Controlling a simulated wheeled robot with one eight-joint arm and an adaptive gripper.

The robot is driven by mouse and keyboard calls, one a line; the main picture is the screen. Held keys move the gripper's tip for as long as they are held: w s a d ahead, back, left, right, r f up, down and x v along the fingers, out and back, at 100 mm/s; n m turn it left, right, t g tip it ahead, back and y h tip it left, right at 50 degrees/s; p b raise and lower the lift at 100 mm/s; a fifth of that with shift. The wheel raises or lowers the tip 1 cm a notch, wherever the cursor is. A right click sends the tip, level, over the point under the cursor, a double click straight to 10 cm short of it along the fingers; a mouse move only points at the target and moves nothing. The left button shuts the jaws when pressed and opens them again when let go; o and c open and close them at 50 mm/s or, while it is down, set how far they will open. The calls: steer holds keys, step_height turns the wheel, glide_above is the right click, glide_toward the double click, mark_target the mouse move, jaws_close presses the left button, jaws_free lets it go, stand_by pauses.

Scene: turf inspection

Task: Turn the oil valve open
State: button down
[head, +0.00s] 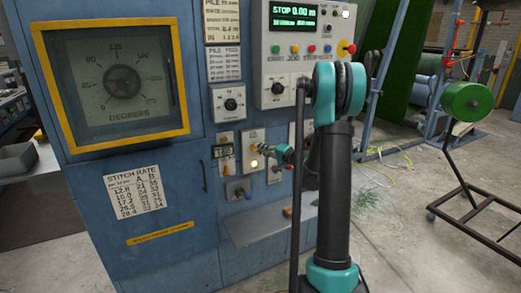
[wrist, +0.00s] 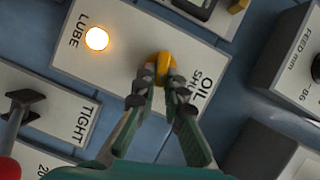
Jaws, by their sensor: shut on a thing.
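The oil valve shows in the wrist view as a small yellow handle (wrist: 163,63) on a pale plate (wrist: 120,50) marked "LUBE" and "OIL SH...", the rest of the word being covered. My gripper (wrist: 160,84) is shut on the yellow handle, with one fingertip on each side of it. A lamp (wrist: 97,38) glows beside the "LUBE" label. In the head view my gripper (head: 262,150) reaches the same plate on the blue cabinet, just above the glowing lamp (head: 254,164). The handle is too small there to make out its angle.
A dark T-handle (wrist: 22,104) by a "TIGHT" label and a red knob (wrist: 8,169) lie left of my gripper. A feed dial box (wrist: 288,60) stands at right. Below, a grey shelf (head: 262,224) juts from the cabinet (head: 160,260).

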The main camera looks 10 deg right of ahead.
steer(key=shift+d+f+m+t, duration=0.1)
steer(key=shift+f+m+t, duration=0.15)
steer(key=shift+m, duration=0.85)
steer(key=shift+y, duration=0.3)
steer(key=c, duration=1.6)
jaws_free()
steer(key=v, duration=1.2)
steer(key=shift+f, duration=0.1)
